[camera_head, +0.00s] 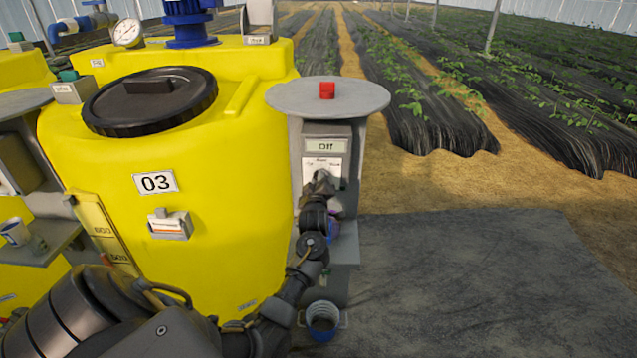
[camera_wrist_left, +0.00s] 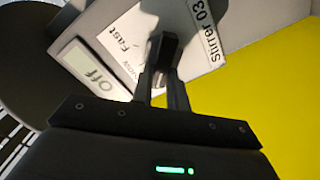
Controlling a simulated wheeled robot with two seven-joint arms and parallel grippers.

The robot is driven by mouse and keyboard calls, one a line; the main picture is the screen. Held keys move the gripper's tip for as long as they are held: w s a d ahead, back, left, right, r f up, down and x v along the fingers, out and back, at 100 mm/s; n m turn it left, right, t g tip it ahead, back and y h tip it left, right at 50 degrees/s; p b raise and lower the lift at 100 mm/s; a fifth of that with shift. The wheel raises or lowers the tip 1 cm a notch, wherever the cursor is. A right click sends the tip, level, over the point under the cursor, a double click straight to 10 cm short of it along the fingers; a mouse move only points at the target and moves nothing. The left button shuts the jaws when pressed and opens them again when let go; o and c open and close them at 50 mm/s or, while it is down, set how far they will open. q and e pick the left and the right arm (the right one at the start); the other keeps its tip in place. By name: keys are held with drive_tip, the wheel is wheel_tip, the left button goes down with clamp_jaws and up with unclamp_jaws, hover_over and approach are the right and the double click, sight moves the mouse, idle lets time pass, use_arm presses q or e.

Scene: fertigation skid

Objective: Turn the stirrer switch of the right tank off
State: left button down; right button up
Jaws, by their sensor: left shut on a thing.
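The stirrer switch is a dark knob (camera_wrist_left: 164,50) on a white scale card (camera_head: 322,166) marked Fast at one side; the other word is partly hidden. The display (camera_head: 326,146) above the card reads Off, and it also shows in the left wrist view (camera_wrist_left: 95,77). A label (camera_wrist_left: 207,30) beside the card reads Stirrer 03. My left gripper (camera_head: 322,182) is at the front of the card, shut on the knob, as the left wrist view (camera_wrist_left: 164,78) shows. It hides part of the knob and card. My right gripper is out of view.
The yellow tank (camera_head: 215,215) marked 03 stands just left of the switch box. A small bucket (camera_head: 322,320) stands low by the box. The grey floor mat (camera_head: 470,285) at right is clear.

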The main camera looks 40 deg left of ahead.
use_arm(q)
drive_tip(key=c, duration=1.4)
unclamp_jaws()
drive_tip(key=shift+o, duration=0.2)
drive_tip(key=b+v, duration=0.2)
drive_tip(key=v, duration=0.8)
drive_tip(key=shift+s+d, duration=0.3)
